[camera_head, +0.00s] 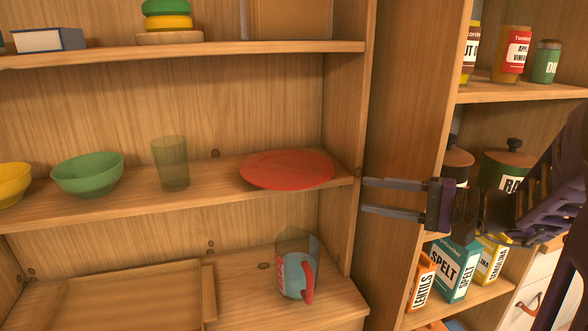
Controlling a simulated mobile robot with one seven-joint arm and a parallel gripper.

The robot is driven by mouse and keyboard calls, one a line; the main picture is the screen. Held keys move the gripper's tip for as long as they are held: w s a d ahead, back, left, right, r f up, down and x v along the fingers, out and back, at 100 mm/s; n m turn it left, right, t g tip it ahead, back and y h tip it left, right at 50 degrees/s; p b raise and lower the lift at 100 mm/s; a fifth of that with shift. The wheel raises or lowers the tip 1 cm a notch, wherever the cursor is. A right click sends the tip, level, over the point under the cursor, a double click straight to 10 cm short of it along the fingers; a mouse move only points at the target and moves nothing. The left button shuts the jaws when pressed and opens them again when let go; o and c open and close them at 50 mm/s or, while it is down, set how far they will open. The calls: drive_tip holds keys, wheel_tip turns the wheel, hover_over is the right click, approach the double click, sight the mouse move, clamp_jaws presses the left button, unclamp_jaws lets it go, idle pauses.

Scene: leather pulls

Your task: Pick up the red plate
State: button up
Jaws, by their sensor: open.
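The red plate (287,169) lies flat on the middle shelf (215,196), at its right end near the cabinet's side wall. Its front edge is close to the shelf's front edge. My gripper (364,195) is open and empty, with two dark parallel fingers pointing left. In the picture it is to the right of the plate and slightly lower, in front of the upright side panel. The fingers appear apart from the plate.
A green-tinted glass (170,163), a green bowl (88,175) and a yellow bowl (12,184) stand left of the plate. The side panel (405,120) rises beside the gripper. Boxes and jars, including a SPELT box (455,268), fill the right shelves.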

approach(287, 185)
drive_tip(key=x, duration=0.3)
drive_tip(key=w+x, duration=0.1)
drive_tip(key=shift+w+f, duration=0.15)
drive_tip(key=shift+s+a+x, duration=0.1)
drive_tip(key=shift+s+x, duration=0.05)
drive_tip(key=shift+x, duration=0.75)
drive_tip(key=shift+s+a+x, duration=0.1)
drive_tip(key=shift+s+x, duration=0.1)
drive_tip(key=shift+x, duration=0.7)
drive_tip(key=shift+s+a+x, duration=0.1)
drive_tip(key=shift+s+x, duration=0.05)
drive_tip(key=shift+x, duration=0.7)
clamp_jaws()
